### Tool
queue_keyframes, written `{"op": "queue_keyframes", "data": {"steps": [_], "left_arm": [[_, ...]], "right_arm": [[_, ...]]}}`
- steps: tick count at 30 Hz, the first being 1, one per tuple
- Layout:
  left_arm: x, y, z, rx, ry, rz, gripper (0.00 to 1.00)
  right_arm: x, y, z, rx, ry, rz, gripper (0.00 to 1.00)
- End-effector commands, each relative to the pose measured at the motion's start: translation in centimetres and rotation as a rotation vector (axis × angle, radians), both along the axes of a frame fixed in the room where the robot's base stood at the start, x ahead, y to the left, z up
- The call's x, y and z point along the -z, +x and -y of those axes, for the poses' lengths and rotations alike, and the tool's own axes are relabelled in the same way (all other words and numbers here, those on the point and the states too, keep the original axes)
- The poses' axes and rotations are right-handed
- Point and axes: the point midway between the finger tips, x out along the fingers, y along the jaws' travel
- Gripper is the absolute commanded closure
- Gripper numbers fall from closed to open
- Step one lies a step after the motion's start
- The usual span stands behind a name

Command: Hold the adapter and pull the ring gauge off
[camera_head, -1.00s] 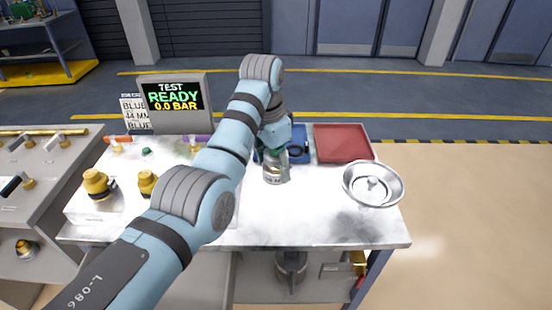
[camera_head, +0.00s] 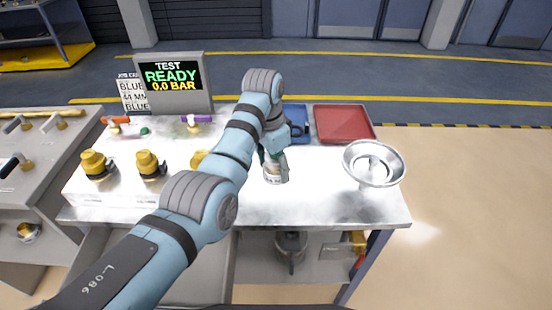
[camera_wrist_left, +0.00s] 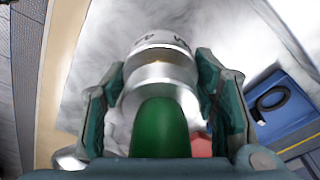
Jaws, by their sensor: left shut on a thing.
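My left gripper (camera_head: 273,160) is shut on a silver metal adapter (camera_head: 274,175) over the middle of the table. In the left wrist view, the gripper (camera_wrist_left: 163,110) has a dark green finger on each side of the adapter (camera_wrist_left: 160,75). A rounded green part (camera_wrist_left: 158,128) shows at the near end, between the fingers. A pale band with dark marks (camera_wrist_left: 158,40) lies around the far end; I cannot tell whether it is the ring gauge. My right gripper is not in view.
A blue tray (camera_head: 301,136) and a red tray (camera_head: 345,124) lie behind, with a black ring (camera_wrist_left: 271,97) in the blue one. A metal bowl (camera_head: 373,163) stands at right. Yellow-capped fittings (camera_head: 97,163) and a READY screen (camera_head: 172,75) are at left. The table front is clear.

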Motion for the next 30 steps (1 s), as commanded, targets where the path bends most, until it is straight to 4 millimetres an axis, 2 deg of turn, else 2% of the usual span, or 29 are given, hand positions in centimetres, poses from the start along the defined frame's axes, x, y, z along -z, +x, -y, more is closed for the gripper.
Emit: {"op": "queue_keyframes", "data": {"steps": [24, 30], "left_arm": [[6.2, 0.0, 0.0, 0.0, 0.0, 0.0, 0.78], [6.7, 0.0, 0.0, 0.0, 0.0, 0.001, 0.78]], "right_arm": [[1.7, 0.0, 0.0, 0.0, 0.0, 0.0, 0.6], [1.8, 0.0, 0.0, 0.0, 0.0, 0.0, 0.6]]}}
